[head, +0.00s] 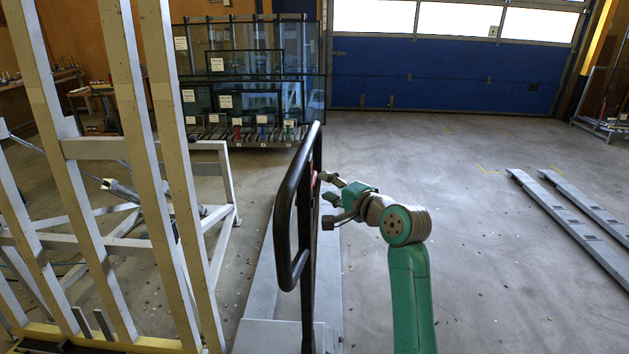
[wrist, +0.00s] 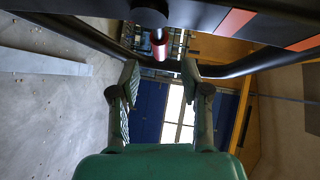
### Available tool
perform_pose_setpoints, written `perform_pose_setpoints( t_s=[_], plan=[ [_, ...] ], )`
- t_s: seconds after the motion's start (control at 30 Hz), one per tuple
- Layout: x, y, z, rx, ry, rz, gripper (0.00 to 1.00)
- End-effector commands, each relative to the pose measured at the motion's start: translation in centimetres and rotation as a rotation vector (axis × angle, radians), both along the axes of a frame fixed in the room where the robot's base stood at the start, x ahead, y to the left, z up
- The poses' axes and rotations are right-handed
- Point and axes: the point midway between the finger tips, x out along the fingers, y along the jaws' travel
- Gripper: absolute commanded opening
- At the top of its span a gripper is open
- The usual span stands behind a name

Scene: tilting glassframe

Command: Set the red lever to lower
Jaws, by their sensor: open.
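The red lever shows in the wrist view as a short red cylinder (wrist: 158,46) below a dark round part of a black panel. In the head view only a small red spot (head: 315,179) shows beside the black upright, so I cannot tell its exact position. My gripper (head: 330,187) is to the right of the upright, close to the red spot. In the wrist view my gripper (wrist: 160,76) is open, with its two fingers apart and nothing between them. The red cylinder lies beyond the fingertips, roughly in line with the gap, and appears untouched.
A black tubular handle frame (head: 285,205) stands left of my gripper on a grey base (head: 265,335). A large pale metal frame (head: 130,170) fills the left. Glass panes (head: 245,65) stand on a rack behind. The floor to the right is mostly clear, with metal rails (head: 565,215).

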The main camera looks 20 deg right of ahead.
Motion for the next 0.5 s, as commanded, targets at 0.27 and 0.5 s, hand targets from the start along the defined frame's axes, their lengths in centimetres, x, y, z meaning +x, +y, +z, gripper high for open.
perform_pose_setpoints(
  t_s=[0.27,0.5],
  plan=[
    [4.1,1.6,-0.6,0.001,0.001,0.001,0.46],
    [5.6,2.1,-0.8,0.0,0.0,0.0,0.46]
  ],
)
